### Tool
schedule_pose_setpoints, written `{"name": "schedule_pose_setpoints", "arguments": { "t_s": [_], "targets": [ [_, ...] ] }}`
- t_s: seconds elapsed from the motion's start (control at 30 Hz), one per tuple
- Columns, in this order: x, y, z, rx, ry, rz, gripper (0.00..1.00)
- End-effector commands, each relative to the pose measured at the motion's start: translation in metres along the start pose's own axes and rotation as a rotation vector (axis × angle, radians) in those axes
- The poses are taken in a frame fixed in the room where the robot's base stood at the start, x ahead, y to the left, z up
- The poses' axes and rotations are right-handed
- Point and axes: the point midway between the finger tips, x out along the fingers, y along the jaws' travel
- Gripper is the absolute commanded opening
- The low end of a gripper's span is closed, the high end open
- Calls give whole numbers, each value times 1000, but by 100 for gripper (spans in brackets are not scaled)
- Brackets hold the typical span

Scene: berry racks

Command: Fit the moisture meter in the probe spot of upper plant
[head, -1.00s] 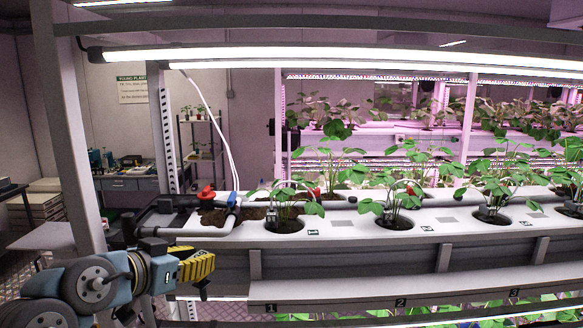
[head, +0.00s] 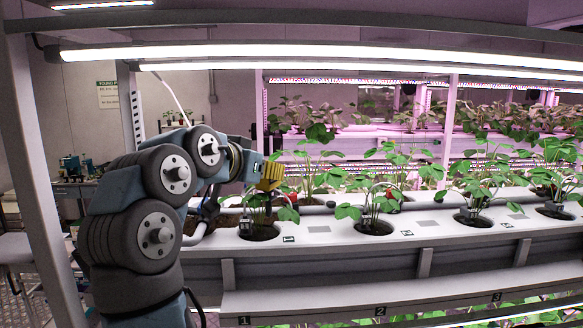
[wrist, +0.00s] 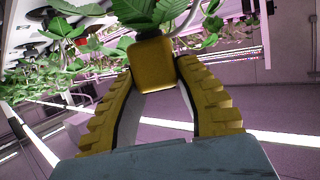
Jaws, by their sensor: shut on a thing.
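My gripper (wrist: 153,70), with yellow ribbed fingers, is shut on a yellow block-shaped thing (wrist: 152,58), which looks like the moisture meter. In the head view my gripper (head: 268,176) is raised over the upper tray, at the leaves of the leftmost upper plant (head: 288,213). The meter's lower part and any probe are hidden, and I cannot tell whether it touches the plant or soil. The plant stands in a round dark pot hole (head: 262,235) in the white upper tray (head: 325,238). The probe spot itself cannot be made out.
More potted plants stand along the upper tray to the right. Lamp tubes (head: 300,50) run above the tray, and a rack post (head: 40,170) stands at left. White pipework (head: 196,236) lies at the tray's left end. A numbered ledge (head: 345,302) runs below.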

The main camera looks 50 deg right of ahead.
Motion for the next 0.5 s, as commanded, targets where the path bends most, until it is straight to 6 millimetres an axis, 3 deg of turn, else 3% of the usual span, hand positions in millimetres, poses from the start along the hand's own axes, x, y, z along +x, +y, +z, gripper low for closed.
{"name": "schedule_pose_setpoints", "arguments": {
  "t_s": [0.17, 0.5],
  "targets": [
    [2, -2, -5, -6, 0, -19, 0],
    [8, -1, 14, -4, 2, -18, 0]
  ]
}}
